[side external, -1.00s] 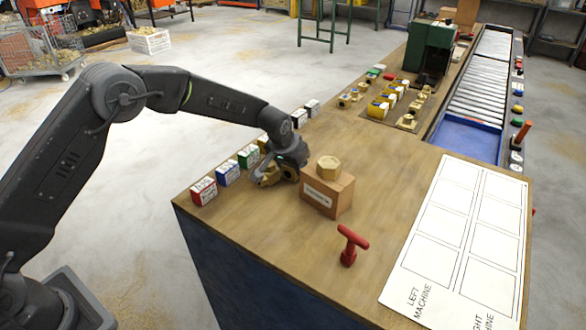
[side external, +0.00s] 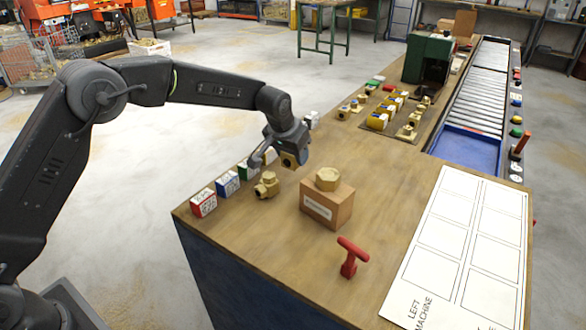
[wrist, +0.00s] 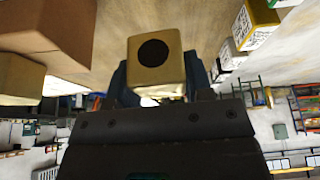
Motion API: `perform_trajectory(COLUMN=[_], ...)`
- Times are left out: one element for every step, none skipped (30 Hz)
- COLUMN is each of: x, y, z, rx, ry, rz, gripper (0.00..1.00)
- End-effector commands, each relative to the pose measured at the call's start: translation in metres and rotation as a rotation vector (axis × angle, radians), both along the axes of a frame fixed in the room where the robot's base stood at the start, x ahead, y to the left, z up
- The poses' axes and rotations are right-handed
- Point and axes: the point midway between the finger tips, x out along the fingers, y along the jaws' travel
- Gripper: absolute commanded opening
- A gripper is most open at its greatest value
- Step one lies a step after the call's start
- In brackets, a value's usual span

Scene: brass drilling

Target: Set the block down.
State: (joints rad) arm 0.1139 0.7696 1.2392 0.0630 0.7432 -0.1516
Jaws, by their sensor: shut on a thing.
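My gripper (side external: 285,153) is shut on a brass block (side external: 293,160) with a dark round hole in one face. The block appears held above the wooden bench top, behind and left of the cardboard box; its exact height is hard to tell. In the wrist view the block (wrist: 156,80) sits between the fingers of my gripper (wrist: 158,78), its holed face toward the camera. Its underside and much of its sides are hidden.
A brass fitting (side external: 267,185) stands on the bench (side external: 250,235), left of a cardboard box (side external: 327,206) with a brass hex piece (side external: 328,179) on top. Small coloured boxes (side external: 228,183) line the left edge. A red T-handle (side external: 350,257) stands in front.

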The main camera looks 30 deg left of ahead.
Motion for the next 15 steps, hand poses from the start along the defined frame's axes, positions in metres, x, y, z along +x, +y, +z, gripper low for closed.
perform_trajectory(x=[0.002, 0.001, 0.002, 0.002, 0.003, 0.004, 0.006, 0.007, 0.008, 0.01, 0.011, 0.012, 0.013, 0.013, 0.014], y=[0.0, 0.0, 0.001, 0.003, 0.007, 0.014, 0.021, 0.03, 0.042, 0.052, 0.061, 0.074, 0.082, 0.091, 0.101], z=[0.011, 0.015, 0.019, 0.022, 0.024, 0.027, 0.029, 0.031, 0.033, 0.034, 0.035, 0.036, 0.037, 0.038, 0.039], rx=[-0.001, -0.001, -0.001, -0.001, -0.001, -0.001, -0.001, -0.001, -0.001, -0.002, -0.001, -0.001, -0.001, -0.001, -0.002], ry=[-0.009, -0.008, -0.008, -0.007, -0.006, -0.006, -0.007, -0.006, -0.004, -0.004, -0.005, -0.005, -0.004, -0.004, -0.005], rz=[0.001, 0.001, 0.004, 0.01, 0.021, 0.042, 0.062, 0.087, 0.124, 0.155, 0.183, 0.222, 0.25, 0.275, 0.307], gripper=[0.0, 0.0, 0.0, 0.0, 0.0, 0.0, 0.0, 0.0, 0.0, 0.0, 0.0, 0.0, 0.0, 0.0, 0.0])
